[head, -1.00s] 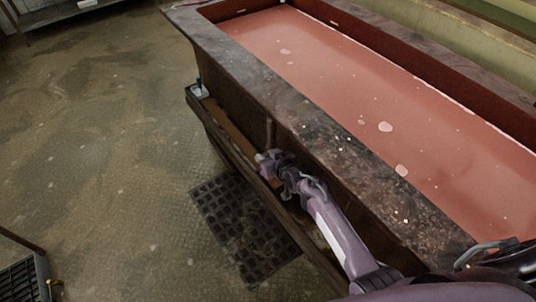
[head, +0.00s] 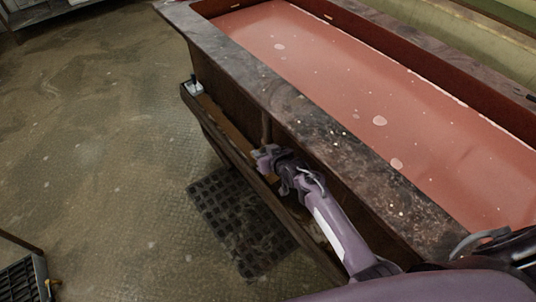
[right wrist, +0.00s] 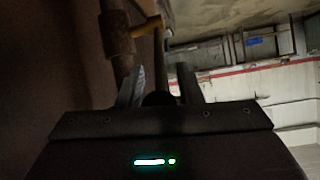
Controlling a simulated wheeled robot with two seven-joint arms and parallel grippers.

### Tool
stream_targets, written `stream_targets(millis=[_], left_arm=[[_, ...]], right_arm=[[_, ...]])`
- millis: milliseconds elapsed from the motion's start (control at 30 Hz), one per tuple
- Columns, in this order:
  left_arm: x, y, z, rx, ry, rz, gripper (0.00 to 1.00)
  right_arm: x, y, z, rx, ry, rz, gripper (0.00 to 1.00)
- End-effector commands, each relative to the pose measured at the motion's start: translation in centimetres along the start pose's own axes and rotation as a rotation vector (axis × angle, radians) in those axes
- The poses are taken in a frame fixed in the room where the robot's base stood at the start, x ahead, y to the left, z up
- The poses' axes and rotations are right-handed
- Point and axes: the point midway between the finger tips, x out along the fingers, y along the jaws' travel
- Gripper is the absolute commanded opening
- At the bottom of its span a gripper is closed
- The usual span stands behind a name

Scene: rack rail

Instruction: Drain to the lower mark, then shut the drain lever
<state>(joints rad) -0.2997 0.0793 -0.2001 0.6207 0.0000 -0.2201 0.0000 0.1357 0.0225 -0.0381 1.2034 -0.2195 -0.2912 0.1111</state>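The long tank (head: 232,62) holds reddish liquid (head: 340,90) with several pale patches on its surface. A small pale mark (head: 328,17) shows on its far inner wall. A pipe (head: 266,127) runs down the tank's near side. My right gripper (head: 261,155) is low beside this side, close to the pipe. In the right wrist view, its two fingers (right wrist: 160,84) are apart. A thin grey lever (right wrist: 158,48) lies between them, with a gap visible on each side. A brass-coloured valve part (right wrist: 147,27) is just beyond the fingertips. My left gripper is out of view.
A wooden ledge (head: 218,130) runs along the tank's near side, close under my right arm. A small pale fitting (head: 194,87) stands at its far end. A dark floor grate (head: 238,220) lies below. The floor to the left is mostly clear.

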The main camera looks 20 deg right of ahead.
Motion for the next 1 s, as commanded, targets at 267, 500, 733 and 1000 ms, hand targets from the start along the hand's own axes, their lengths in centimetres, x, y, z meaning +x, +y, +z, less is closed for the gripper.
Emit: stream_targets(millis=[267,500,733,1000], left_arm=[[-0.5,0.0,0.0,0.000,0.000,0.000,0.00],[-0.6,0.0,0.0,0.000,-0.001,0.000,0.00],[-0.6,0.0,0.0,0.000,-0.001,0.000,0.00],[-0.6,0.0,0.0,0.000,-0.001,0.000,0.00]], right_arm=[[-4.3,0.0,0.0,-0.001,0.000,0.001,0.33],[-6.6,0.0,0.0,0.000,0.000,0.000,0.33],[-6.8,0.0,0.0,0.000,0.000,0.000,0.33],[-6.8,0.0,0.0,0.000,0.001,0.000,0.33]])
